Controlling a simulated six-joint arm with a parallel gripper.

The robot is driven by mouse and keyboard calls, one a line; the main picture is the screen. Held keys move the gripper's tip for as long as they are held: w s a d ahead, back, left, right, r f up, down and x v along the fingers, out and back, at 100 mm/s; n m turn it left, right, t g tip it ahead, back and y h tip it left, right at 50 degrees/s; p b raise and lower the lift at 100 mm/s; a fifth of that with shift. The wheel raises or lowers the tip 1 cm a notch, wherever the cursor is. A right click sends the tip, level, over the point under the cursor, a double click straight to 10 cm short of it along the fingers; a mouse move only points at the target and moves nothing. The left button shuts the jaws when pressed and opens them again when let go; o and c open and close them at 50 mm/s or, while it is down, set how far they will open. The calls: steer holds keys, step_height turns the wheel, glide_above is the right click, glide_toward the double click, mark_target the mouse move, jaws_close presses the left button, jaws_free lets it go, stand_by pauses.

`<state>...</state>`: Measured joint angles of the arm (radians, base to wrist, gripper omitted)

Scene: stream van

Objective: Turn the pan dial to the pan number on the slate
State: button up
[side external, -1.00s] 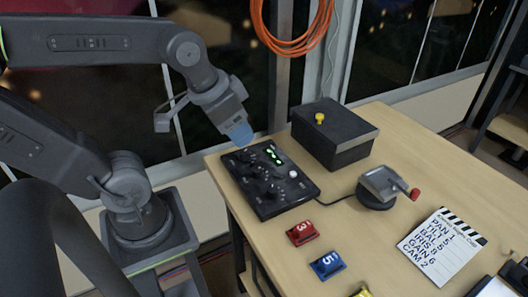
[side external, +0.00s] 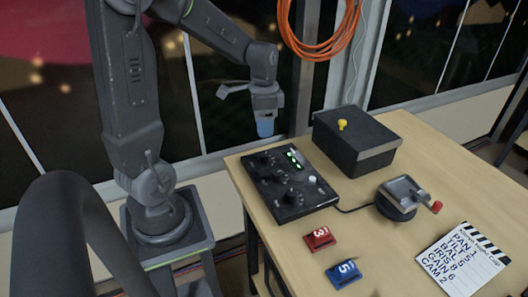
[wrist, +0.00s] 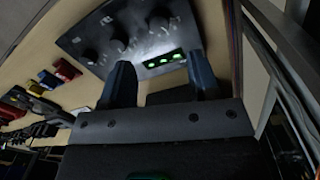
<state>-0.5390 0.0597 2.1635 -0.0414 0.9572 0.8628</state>
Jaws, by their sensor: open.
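The black control panel (side external: 318,192) lies on the wooden desk with several dark dials and a row of green lights. One dial (side external: 291,196) is near its front; the wrist view also shows dials (wrist: 90,55). I cannot read the dial labels or tell which is pan. The slate (side external: 462,262) lies at the right; its top line reads PAN, seemingly with 1, in small writing. My gripper (side external: 265,130) points down above the panel's far-left edge, apart from the dials. In the wrist view its blue-grey fingers (wrist: 160,78) are spread and empty, with the green lights between and beyond them.
A black box with a yellow knob (side external: 342,125) stands behind the panel. A lever unit with a red knob (side external: 398,197) is to its right, joined by a cable. Windows are behind.

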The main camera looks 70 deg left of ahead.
mark_target(264, 154)
steer(key=f, duration=0.9)
steer(key=shift+s+d+f, duration=0.1)
steer(key=shift+d+f, duration=0.05)
steer(key=shift+d, duration=0.1)
steer(key=shift+c, duration=0.2)
steer(key=c, duration=0.9)
